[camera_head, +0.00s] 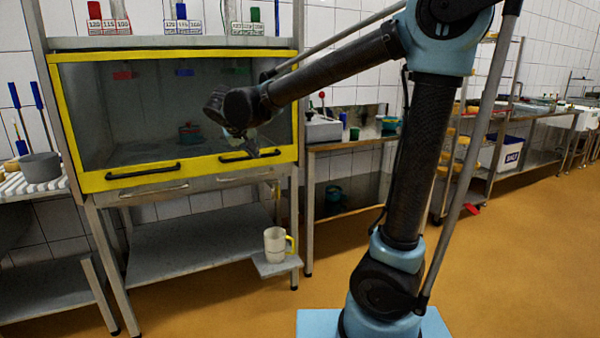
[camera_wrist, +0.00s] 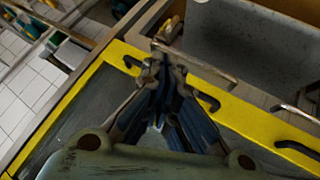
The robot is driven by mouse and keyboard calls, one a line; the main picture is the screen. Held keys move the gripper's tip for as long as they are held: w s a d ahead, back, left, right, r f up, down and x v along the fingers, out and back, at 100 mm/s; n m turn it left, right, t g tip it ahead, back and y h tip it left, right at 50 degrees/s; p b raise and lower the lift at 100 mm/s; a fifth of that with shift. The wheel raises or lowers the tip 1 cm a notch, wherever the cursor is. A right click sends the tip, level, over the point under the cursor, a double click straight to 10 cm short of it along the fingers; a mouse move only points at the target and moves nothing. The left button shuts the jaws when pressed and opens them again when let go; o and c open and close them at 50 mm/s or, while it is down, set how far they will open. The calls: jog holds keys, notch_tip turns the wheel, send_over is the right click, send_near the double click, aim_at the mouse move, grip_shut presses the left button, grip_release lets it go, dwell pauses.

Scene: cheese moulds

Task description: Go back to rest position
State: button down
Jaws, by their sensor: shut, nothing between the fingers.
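My gripper (camera_head: 255,150) is at the lower right of a yellow-framed glass cabinet front (camera_head: 130,178), close to its right black handle (camera_head: 268,154). In the wrist view my gripper (camera_wrist: 166,62) has its fingers together at the tips, with nothing between them. A black handle (camera_wrist: 208,100) shows just beside the fingers there; I cannot tell whether they touch it. My arm reaches across from the right, bent at the elbow. The cabinet front appears closed in the head view.
A white mug (camera_head: 275,246) with a yellow handle stands on a small low shelf (camera_head: 275,265). A grey pot (camera_head: 41,167) is on the left counter. A work table (camera_head: 345,143) stands right of the cabinet. Open orange floor (camera_head: 520,260) lies to the right.

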jog(key=s+d+f+m+g, duration=0.15)
jog(key=s+d+f, duration=0.25)
jog(key=d, duration=0.9)
jog(key=s+d+f+g, duration=0.3)
jog(key=s+d, duration=0.1)
jog(key=d, duration=0.8)
jog(key=s+d+f+m+g+y, duration=0.1)
jog(key=s+d+f, duration=0.4)
jog(key=s+f, duration=0.2)
jog(key=s+d+f+m+g+y, duration=0.1)
jog(key=s+d+f, duration=0.3)
jog(key=s, duration=0.6)
notch_tip(320, 180, down, 3)
jog(key=shift+d+r, duration=0.15)
jog(key=shift+d, duration=0.25)
jog(key=shift+w+f, duration=0.2)
jog(key=shift+w, duration=0.2)
